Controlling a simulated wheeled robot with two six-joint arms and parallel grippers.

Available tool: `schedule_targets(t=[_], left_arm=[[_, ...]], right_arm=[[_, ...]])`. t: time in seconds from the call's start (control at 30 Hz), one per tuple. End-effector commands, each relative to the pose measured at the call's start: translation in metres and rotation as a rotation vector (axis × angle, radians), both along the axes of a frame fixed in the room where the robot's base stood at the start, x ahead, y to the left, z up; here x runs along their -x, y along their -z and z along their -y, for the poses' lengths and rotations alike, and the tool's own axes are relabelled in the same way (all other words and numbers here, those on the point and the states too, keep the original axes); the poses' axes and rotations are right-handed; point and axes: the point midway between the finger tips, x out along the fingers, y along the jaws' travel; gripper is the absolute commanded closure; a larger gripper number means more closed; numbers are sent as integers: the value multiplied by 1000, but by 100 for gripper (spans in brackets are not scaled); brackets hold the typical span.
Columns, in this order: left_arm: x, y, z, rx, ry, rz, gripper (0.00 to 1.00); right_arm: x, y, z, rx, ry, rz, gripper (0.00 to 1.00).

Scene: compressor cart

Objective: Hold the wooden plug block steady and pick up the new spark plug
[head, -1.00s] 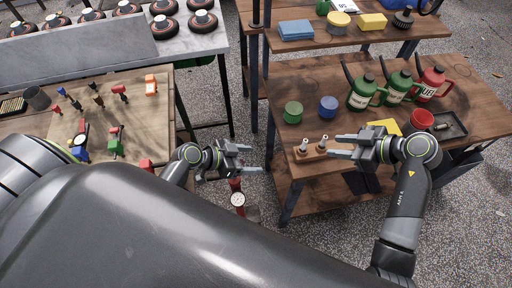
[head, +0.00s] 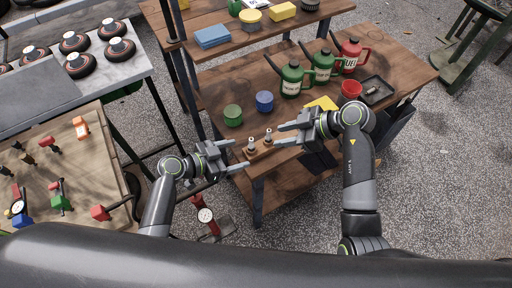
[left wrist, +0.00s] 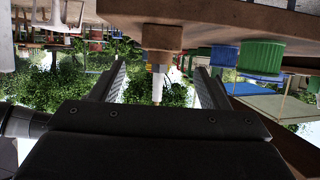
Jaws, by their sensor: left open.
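The wooden plug block (head: 259,151) sits near the front left corner of the wooden bench, with two white-topped spark plugs standing in it, a left one (head: 251,145) and a right one (head: 268,136). My left gripper (head: 245,155) is open just left of the block. In the left wrist view, which is upside down, the block (left wrist: 162,37) and a white spark plug (left wrist: 157,85) appear between the spread fingers, with no visible grip. My right gripper (head: 277,135) has its fingers apart, its tips close to the right plug; contact cannot be told.
Behind the block stand a green tin (head: 233,115) and a blue tin (head: 264,101). Green jugs (head: 292,80), a red jug (head: 351,55), a red cup (head: 351,89) and a dark tray (head: 376,91) are farther right. A yellow item (head: 321,104) lies behind my right gripper.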

Motion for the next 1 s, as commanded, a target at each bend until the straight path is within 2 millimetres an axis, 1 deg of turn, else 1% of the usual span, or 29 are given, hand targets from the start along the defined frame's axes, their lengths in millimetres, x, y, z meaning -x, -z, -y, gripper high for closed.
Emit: schedule_targets(t=[0.03,0.2,0.3,0.4,0.6,0.9,0.97,1.0], left_arm=[[-7,3,9,5,0,0,31],[-25,16,33,4,-1,0,31],[-33,22,46,2,1,0,31],[-39,27,53,2,-2,-1,31],[-46,32,63,0,-2,1,31],[-47,33,64,0,-2,1,31],[-47,33,64,0,-2,1,37],[-47,33,64,0,-2,1,43]], right_arm=[[0,0,0,0,0,0,64],[0,0,0,0,0,0,64],[0,0,0,0,0,0,64],[0,0,0,0,0,0,64],[0,0,0,0,0,0,64],[0,0,0,0,0,0,64],[0,0,0,0,0,0,64],[0,0,0,0,0,0,64]])
